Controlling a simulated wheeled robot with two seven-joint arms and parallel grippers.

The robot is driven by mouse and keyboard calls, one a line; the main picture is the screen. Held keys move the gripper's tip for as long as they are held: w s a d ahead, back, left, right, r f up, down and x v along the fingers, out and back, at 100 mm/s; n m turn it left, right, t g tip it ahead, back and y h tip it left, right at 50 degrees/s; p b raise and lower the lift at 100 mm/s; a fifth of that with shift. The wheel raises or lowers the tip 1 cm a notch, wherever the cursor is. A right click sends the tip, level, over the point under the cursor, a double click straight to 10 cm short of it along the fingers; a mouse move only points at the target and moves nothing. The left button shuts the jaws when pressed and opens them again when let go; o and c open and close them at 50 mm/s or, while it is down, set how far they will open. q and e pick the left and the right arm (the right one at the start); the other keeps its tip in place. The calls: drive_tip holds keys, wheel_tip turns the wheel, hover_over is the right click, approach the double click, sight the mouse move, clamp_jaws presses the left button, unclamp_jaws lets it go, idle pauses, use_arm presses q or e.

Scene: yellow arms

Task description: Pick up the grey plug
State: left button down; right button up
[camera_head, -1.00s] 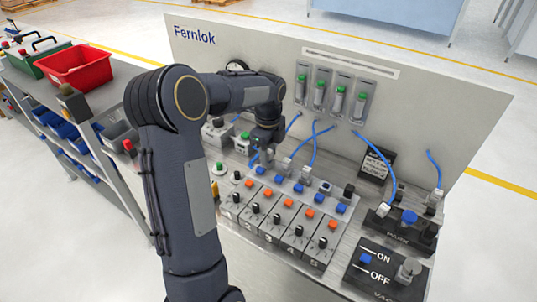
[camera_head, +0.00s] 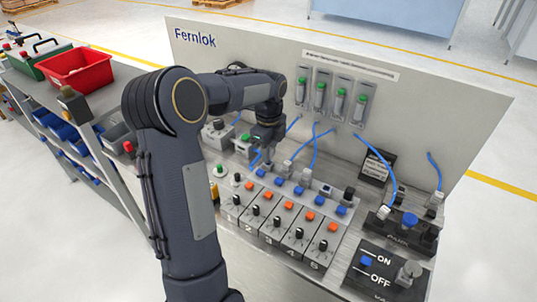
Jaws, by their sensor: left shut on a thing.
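My left gripper (camera_head: 263,155) points down over the back left of the switch panel, just behind the row of blue buttons (camera_head: 279,182). It is shut on the grey plug, which is small and mostly hidden by the fingers. A blue cable shows close beside the fingers. Another light grey plug (camera_head: 288,167) with a blue cable stands just right of the gripper. My right gripper is not in view.
More blue-cabled plugs (camera_head: 383,212) stand at the right, near an ON/OFF box (camera_head: 378,270). An upright Fernlok board (camera_head: 430,110) closes the back, with green-topped cylinders (camera_head: 340,103). A red bin (camera_head: 78,68) sits on the left bench.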

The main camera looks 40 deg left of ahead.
use_arm(q)
drive_tip(key=s+d+r+b, duration=0.2)
drive_tip(key=s+d+r, duration=0.7)
drive_tip(key=d+r, duration=0.1)
drive_tip(key=shift+s+d+r, duration=0.25)
drive_tip(key=shift+r, duration=0.45)
